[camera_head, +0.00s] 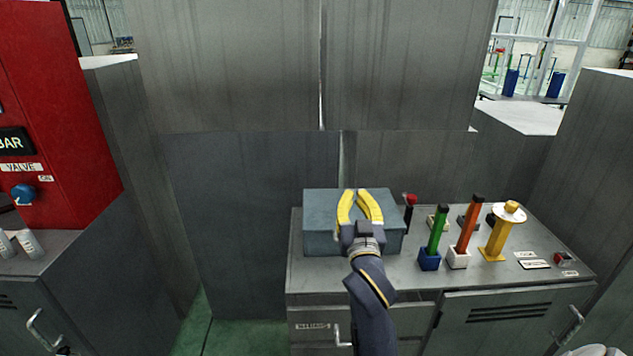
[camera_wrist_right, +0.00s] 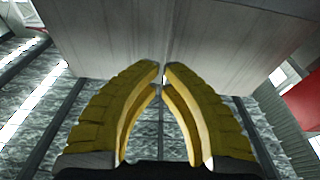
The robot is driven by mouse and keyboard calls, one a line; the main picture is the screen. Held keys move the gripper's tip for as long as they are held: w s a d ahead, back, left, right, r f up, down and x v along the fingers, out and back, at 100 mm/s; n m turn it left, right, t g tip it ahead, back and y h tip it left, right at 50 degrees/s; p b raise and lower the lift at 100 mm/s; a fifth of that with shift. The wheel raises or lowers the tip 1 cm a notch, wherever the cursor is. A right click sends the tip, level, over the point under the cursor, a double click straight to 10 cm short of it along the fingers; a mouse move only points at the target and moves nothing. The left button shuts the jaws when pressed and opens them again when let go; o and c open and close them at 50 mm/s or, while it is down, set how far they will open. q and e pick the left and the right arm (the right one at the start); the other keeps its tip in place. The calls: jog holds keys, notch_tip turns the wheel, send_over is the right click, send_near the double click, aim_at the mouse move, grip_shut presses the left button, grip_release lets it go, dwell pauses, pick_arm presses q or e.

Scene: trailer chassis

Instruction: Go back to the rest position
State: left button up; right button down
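My right gripper (camera_head: 357,193) stands in the middle of the head view, its yellow fingers pointing up and away in front of a grey-blue box (camera_head: 320,222). Its arm comes up from the bottom edge. The curved fingertips nearly meet, with only a thin gap between them, and nothing is held. In the right wrist view the same gripper (camera_wrist_right: 162,68) shows an empty space between its fingers, with a large grey panel (camera_wrist_right: 215,45) beyond. The gripper hides part of the box. My left gripper does not show.
The box stands on a grey cabinet (camera_head: 312,276). To its right are a green lever (camera_head: 438,230), an orange lever (camera_head: 468,222) and a yellow post (camera_head: 497,240) with a pale disc. A red valve panel (camera_head: 60,110) is at left. Tall grey panels (camera_head: 230,65) stand behind.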

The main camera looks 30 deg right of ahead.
jog(key=s+a+f+n+g+y, duration=0.2)
jog(key=s+f+n+g, duration=0.15)
jog(key=f, duration=0.55)
jog(key=s+a+f+n+g+y, duration=0.1)
jog(key=s+a+f+n+g, duration=0.2)
jog(key=f, duration=0.6)
jog(key=s+a+f+n+g+y, duration=0.15)
jog(key=s+f+n+g, duration=0.4)
jog(key=s+f, duration=1.25)
jog(key=s+a+f+g+y, duration=0.1)
jog(key=s+a+f, duration=0.1)
jog(key=f, duration=0.8)
jog(key=s+a+f+g+y, duration=0.1)
jog(key=a+f, duration=0.1)
jog(key=f, duration=0.8)
jog(key=s+a+f+y, duration=0.1)
jog(key=s+a+f, duration=0.1)
jog(key=f, duration=0.9)
jog(key=s+f+m+g+y, duration=0.1)
jog(key=s+f+m+g, duration=0.2)
jog(key=s+f, duration=1.6)
jog(key=shift+s, duration=1.2)
